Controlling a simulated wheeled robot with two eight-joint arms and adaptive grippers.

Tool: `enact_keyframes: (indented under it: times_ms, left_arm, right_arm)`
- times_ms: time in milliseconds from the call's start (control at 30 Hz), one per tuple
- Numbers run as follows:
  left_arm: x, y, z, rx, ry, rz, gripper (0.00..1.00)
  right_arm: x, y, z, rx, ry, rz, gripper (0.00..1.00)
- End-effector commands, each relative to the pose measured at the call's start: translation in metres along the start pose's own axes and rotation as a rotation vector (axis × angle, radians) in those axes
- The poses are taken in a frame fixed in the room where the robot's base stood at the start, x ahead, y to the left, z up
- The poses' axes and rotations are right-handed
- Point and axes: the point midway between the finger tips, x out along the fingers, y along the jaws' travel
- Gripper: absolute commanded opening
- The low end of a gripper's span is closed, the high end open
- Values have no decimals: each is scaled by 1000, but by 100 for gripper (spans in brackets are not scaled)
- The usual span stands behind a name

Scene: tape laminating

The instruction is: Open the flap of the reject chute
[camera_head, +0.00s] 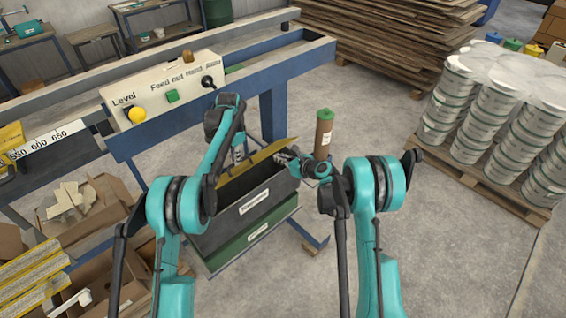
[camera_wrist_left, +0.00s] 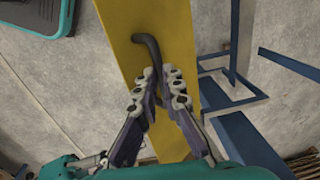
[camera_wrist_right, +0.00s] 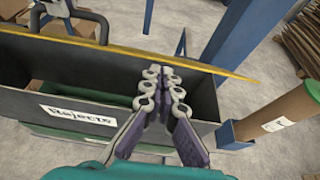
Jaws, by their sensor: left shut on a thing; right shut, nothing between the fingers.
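The reject chute (camera_head: 254,200) is a dark box labelled "Rejects", which also shows in the right wrist view (camera_wrist_right: 30,108). Its yellow flap (camera_head: 262,155) stands raised at an angle, with the dark inside of the box visible in front. In the right wrist view the flap (camera_wrist_right: 225,72) appears almost edge-on. My left gripper (camera_head: 238,157) is shut on the black curved handle (camera_wrist_left: 147,50) on the yellow flap (camera_wrist_left: 120,30). My right gripper (camera_head: 281,157) is shut and empty, near the box's right end; its fingertips (camera_wrist_right: 163,80) appear over the opening.
A brown cylinder with a green top (camera_head: 324,135) stands just right of the chute. A green bin (camera_head: 250,233) is below the box. Blue machine frame (camera_head: 272,115) and a control panel (camera_head: 165,90) are behind.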

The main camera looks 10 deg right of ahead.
Motion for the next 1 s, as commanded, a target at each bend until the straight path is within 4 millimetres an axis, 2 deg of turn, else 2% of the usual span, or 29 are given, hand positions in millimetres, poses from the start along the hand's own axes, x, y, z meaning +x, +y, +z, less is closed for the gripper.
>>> enact_keyframes:
  times_ms: [33, 267, 433, 667, 700, 767, 1000]
  left_arm:
    - [6, -8, 4, -8, -1, -15, 0]
    - [6, -8, 4, -8, -1, -15, 0]
    - [6, -8, 4, -8, -1, -15, 0]
    - [6, -8, 4, -8, -1, -15, 0]
    - [6, -8, 4, -8, -1, -15, 18]
    - [6, -8, 4, -8, -1, -15, 31]
    - [4, -8, 4, -7, -2, -14, 31]
  right_arm:
    - [0, 0, -1, 0, 0, 0, 0]
    - [1, 0, 1, 0, 0, 1, 0]
    - [4, 1, 17, -1, 0, 1, 0]
    - [4, 0, 17, -1, 0, 1, 0]
    - [4, 0, 17, -1, 0, 1, 0]
    - [4, 0, 17, -1, 0, 1, 0]
    - [4, 0, 18, 0, 0, 1, 0]
